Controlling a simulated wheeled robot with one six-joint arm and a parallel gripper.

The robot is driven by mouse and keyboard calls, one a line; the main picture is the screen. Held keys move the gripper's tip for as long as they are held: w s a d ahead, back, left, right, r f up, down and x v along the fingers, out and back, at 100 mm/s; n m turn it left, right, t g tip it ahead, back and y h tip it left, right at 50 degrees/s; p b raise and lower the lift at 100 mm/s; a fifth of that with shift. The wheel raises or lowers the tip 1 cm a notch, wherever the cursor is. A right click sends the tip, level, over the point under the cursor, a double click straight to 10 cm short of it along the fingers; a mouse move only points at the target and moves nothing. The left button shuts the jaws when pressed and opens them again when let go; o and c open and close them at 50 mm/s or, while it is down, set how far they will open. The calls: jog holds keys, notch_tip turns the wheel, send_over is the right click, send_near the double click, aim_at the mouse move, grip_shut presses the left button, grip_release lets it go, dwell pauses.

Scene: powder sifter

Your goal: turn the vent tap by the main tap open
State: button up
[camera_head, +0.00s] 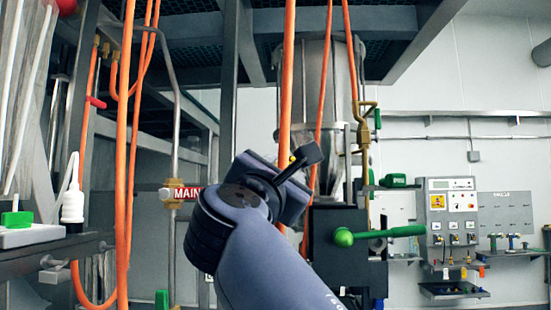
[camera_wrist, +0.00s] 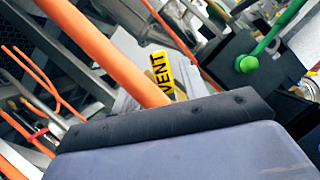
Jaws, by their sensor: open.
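A brass main tap with a red MAIN label (camera_head: 187,193) sits on a vertical grey pipe, left of my gripper in the head view. A yellow VENT label (camera_wrist: 161,75) shows in the wrist view, just beyond the dark edge of my gripper and beside a thick orange hose. The vent tap's body is hidden or cannot be made out. My gripper (camera_head: 290,172) is open, in front of the orange hose; it covers the area right of the main tap. Its dark edge also fills the bottom of the wrist view. I cannot tell whether it touches anything.
Orange hoses (camera_head: 124,150) hang on both sides of my arm. A dark box (camera_head: 337,246) with a green-handled lever (camera_head: 380,233) stands right of my gripper. A steel vessel (camera_head: 318,85) is behind. Wall panels (camera_head: 452,205) stand farther right.

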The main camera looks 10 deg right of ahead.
jog(key=shift+p+x, duration=0.65)
jog(key=shift+x, duration=1.45)
jog(key=shift+c, duration=0.5)
grip_shut()
